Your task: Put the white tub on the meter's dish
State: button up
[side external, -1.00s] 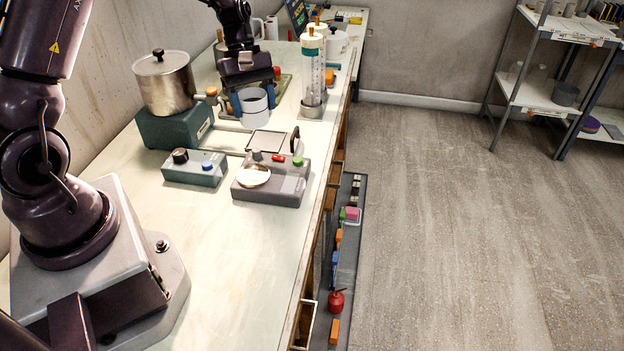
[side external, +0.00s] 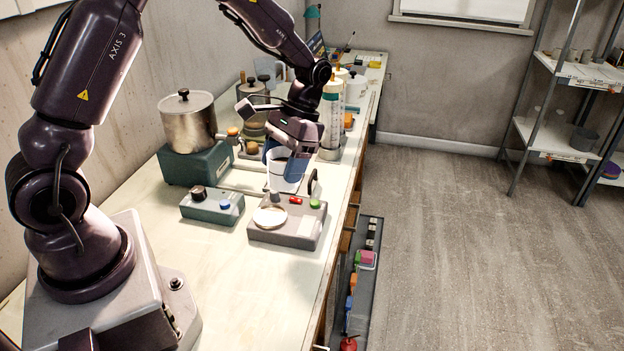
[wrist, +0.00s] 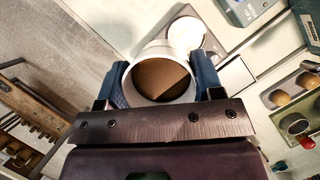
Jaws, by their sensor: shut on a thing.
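My gripper (side external: 282,158) is shut on the white tub (side external: 284,181), with a blue finger on each side of it. The tub looks slightly tilted, and its inside looks brown in the wrist view (wrist: 160,80). The meter is a grey box (side external: 287,234) with red and green buttons. Its round white dish (side external: 270,217) is empty. The tub is above and just behind the dish, apart from it. In the wrist view the dish (wrist: 186,33) shows just past the tub's rim.
A teal control box (side external: 212,205) stands left of the meter. A steel pot (side external: 188,122) sits on a teal base behind it. A tall clear cylinder (side external: 332,118) stands behind the gripper. A dark upright handle (side external: 311,182) is close right of the tub. The bench front is clear.

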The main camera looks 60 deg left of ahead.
jog(key=shift+n+t, duration=0.3)
jog(key=shift+n, duration=0.1)
jog(key=shift+s+a+f, duration=0.35)
jog(key=shift+a+f, duration=0.3)
jog(key=shift+f, duration=1)
jog(key=shift+s+a+f, duration=0.3)
jog(key=shift+a+f, duration=0.35)
jog(key=shift+f, duration=0.95)
jog(key=shift+s+a+f, duration=0.35)
jog(key=shift+a+f, duration=0.3)
jog(key=shift+f, duration=1)
jog(key=shift+f, duration=0.6)
jog(key=o, duration=1.2)
